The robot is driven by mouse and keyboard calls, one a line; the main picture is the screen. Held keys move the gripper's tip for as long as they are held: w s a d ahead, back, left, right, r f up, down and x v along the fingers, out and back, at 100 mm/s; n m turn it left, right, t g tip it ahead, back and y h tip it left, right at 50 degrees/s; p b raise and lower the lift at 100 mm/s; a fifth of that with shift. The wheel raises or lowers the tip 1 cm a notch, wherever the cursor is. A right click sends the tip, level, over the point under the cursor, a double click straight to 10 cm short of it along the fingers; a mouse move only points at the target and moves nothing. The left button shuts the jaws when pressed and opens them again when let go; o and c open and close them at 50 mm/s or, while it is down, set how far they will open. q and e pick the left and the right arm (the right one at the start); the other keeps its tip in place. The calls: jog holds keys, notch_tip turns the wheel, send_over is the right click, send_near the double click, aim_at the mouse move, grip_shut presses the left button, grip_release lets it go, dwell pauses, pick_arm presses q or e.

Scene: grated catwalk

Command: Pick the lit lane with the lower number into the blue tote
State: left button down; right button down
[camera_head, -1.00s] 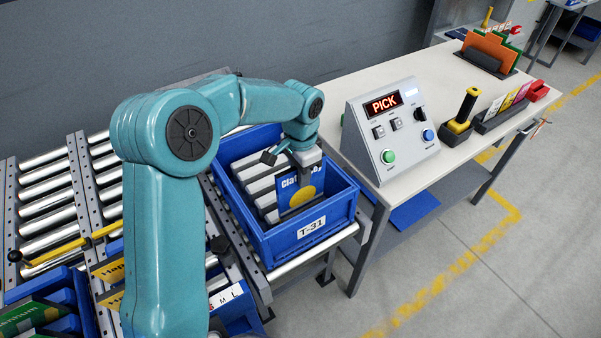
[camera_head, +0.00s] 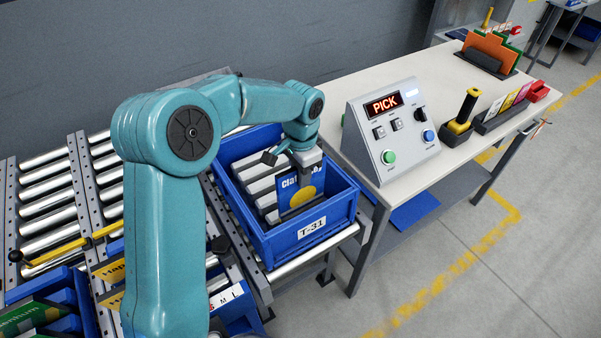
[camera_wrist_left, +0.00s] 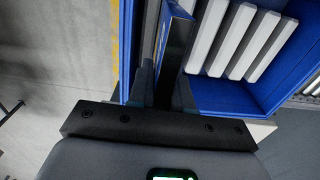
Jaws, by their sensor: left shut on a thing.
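The blue tote (camera_head: 285,240), labelled T-31, sits on the roller conveyor beside the workbench, and its wall also shows in the left wrist view (camera_wrist_left: 225,95). My left gripper (camera_head: 306,160) reaches down into the tote and is shut on a blue box (camera_head: 299,192) with a yellow disc and lettering that begins "Cla". The box is upright inside the tote, near its front wall. In the left wrist view, the box (camera_wrist_left: 177,45) stands edge-on between the fingers (camera_wrist_left: 165,90). Whether it touches the tote floor cannot be told. My right gripper is not in view.
White ribs (camera_wrist_left: 240,40) line the tote. A control box (camera_head: 390,130) reading PICK stands on the workbench (camera_head: 430,75) to the right. Blue lane bins with boxes (camera_head: 40,315) are at lower left, partly behind my arm.

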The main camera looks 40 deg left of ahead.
pick_arm(q)
jog(key=shift+f, duration=0.15)
jog(key=shift+f+b, duration=3.15)
jog(key=shift+f, duration=0.95)
jog(key=c, duration=0.6)
grip_release()
jog(key=shift+o, duration=0.2)
notch_tip(320, 180, up, 8)
jog(key=p, duration=0.6)
